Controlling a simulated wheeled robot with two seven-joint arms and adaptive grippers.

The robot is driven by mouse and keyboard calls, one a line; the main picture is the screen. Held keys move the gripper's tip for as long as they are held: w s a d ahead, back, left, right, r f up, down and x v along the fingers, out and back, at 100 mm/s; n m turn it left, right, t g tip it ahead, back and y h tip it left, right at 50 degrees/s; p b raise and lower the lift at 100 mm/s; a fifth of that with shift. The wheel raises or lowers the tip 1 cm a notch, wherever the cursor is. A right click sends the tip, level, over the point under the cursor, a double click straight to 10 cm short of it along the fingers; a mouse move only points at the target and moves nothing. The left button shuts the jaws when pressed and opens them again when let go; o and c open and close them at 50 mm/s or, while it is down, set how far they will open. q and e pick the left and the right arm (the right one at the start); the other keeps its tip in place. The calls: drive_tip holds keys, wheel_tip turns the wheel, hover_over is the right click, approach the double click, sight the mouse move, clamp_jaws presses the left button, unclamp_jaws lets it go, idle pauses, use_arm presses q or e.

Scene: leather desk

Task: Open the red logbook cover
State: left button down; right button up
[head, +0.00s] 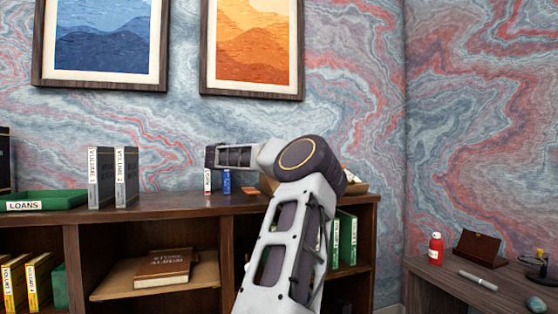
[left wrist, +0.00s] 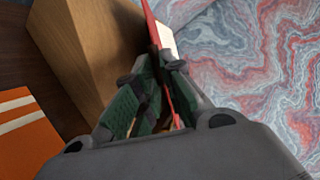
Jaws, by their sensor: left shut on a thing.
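In the left wrist view, a thin red cover (left wrist: 151,22) stands edge-on, with pale pages (left wrist: 166,40) to its right. I take it to be the red logbook's. My left gripper (left wrist: 155,76), with dark green finger pads, is shut on the red cover, and red also shows between the fingers. The rest of the book is hidden behind the fingers. In the head view, a grey and black arm of mine rises in front of the shelf and hides the logbook and the gripper. My right gripper is not seen.
A tan wooden box (left wrist: 95,45) stands close left of the fingers; it also shows in the head view (head: 354,187). An orange striped item (left wrist: 25,125) lies lower left. The shelf top (head: 150,212) holds grey volumes (head: 101,178) and a green tray (head: 40,203).

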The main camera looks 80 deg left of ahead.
use_arm(q)
drive_tip(key=shift+s+a+f+b, duration=0.15)
drive_tip(key=shift+a+f+b, duration=0.15)
drive_tip(key=shift+f, duration=0.4)
drive_tip(key=shift+s+a+f+b, duration=0.25)
drive_tip(key=shift+f+b, duration=0.15)
drive_tip(key=shift+f, duration=0.35)
drive_tip(key=shift+s+a+f+b, duration=0.1)
drive_tip(key=shift+a+f+b, duration=0.2)
drive_tip(key=shift+f, duration=0.4)
drive_tip(key=c, duration=1.5)
unclamp_jaws()
drive_tip(key=shift+v, duration=6.1)
drive_tip(key=shift+w, duration=0.1)
